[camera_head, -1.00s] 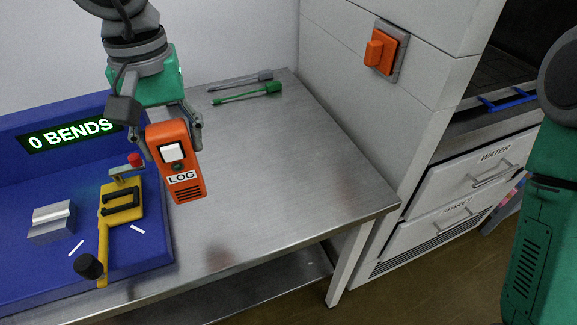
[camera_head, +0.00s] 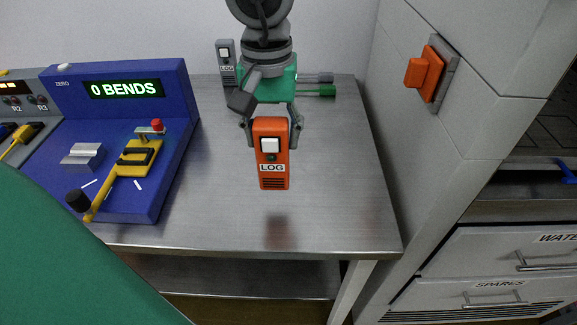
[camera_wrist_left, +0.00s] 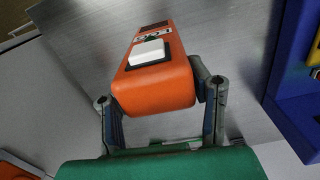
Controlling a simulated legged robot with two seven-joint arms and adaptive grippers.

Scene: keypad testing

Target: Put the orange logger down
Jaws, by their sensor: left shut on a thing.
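The orange logger (camera_head: 272,178) has a white button and a LOG label. My left gripper (camera_head: 271,128) is shut on its upper end and holds it upright over the steel table (camera_head: 330,215). A dim reflection shows on the table below the logger, and it looks to be a little above the surface. In the left wrist view the logger (camera_wrist_left: 150,88) sits between the two fingers of my left gripper (camera_wrist_left: 158,105). My right gripper is not in view.
The blue bend tester (camera_head: 180,85) with a yellow lever (camera_head: 135,160) stands to the left. The table around the orange logger is clear. An orange switch (camera_head: 424,72) is on the right wall.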

